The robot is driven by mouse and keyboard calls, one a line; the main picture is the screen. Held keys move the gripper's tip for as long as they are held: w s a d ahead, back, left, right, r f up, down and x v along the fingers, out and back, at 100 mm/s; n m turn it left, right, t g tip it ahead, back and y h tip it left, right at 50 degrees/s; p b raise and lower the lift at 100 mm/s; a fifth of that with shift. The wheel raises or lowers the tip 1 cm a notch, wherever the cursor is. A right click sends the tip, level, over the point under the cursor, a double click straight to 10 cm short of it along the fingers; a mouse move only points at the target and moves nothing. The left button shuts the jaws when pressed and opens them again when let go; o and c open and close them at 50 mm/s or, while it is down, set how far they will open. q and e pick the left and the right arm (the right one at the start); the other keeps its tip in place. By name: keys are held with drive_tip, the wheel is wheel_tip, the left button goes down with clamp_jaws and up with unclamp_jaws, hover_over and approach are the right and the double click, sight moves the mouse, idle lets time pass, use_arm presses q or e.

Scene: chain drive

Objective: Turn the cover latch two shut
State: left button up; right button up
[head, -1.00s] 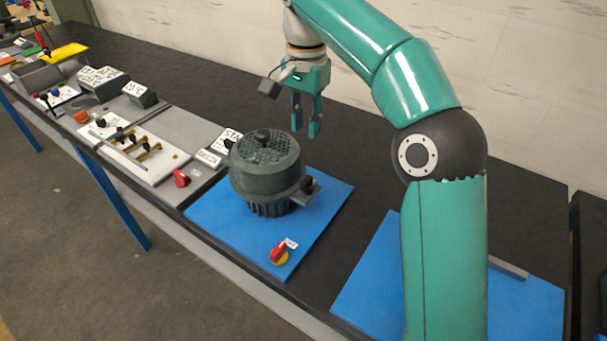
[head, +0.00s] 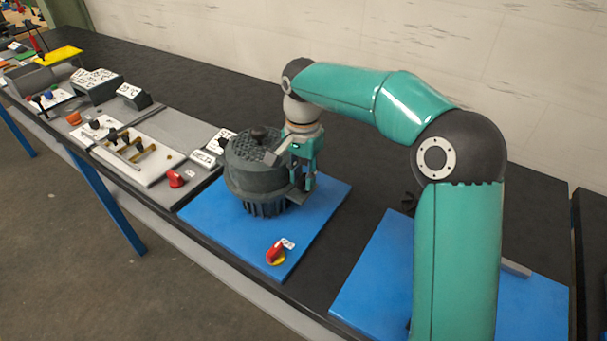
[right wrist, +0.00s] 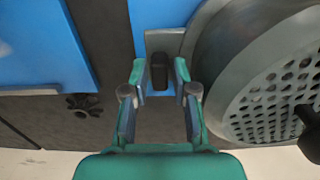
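A dark grey round housing with a perforated cover (head: 258,162) stands on a blue mat; its cover also shows at the right of the right wrist view (right wrist: 285,85). A black upright latch handle (right wrist: 159,72) sits on a grey bracket (right wrist: 160,40) beside the housing; in the head view my gripper hides the handle. My right gripper (right wrist: 160,75) has its fingers on either side of the handle, with a small gap on each side. It is open. I cannot tell which number this latch has. My left gripper is not in view.
A red-handled switch (head: 275,252) sits near the front of the blue mat (head: 225,230). A black star-shaped knob (right wrist: 84,105) lies off to the left in the right wrist view. A grey fixture board (head: 190,130) with labelled blocks stands left of the housing.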

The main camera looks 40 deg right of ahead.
clamp_jaws()
drive_tip(key=shift+w+d, duration=0.1)
